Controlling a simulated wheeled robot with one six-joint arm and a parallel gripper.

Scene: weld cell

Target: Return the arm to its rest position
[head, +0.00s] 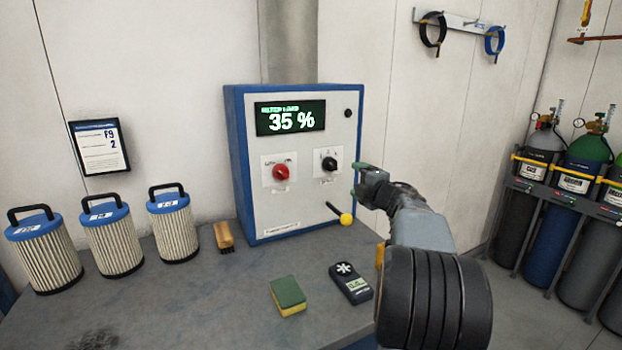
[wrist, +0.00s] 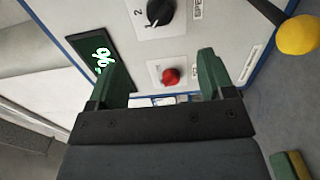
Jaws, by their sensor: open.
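My gripper (head: 367,180) is raised in front of the right side of a blue-edged control box (head: 240,170), near its black knob (head: 329,164). In the wrist view my gripper (wrist: 160,80) has its two green fingers apart, with nothing held between them. The box's red knob (wrist: 171,76) shows between the fingers in that view, beyond them. My arm comes in from the lower right of the head view. Whether the fingers touch the box cannot be told.
The box has a lit display (head: 290,117) reading 35 % and a yellow-ended lever (head: 346,219). A sponge (head: 287,296), a handheld meter (head: 351,283), a brush (head: 224,236) and three filter cartridges (head: 112,240) stand on the bench. Gas cylinders (head: 556,205) stand at the right.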

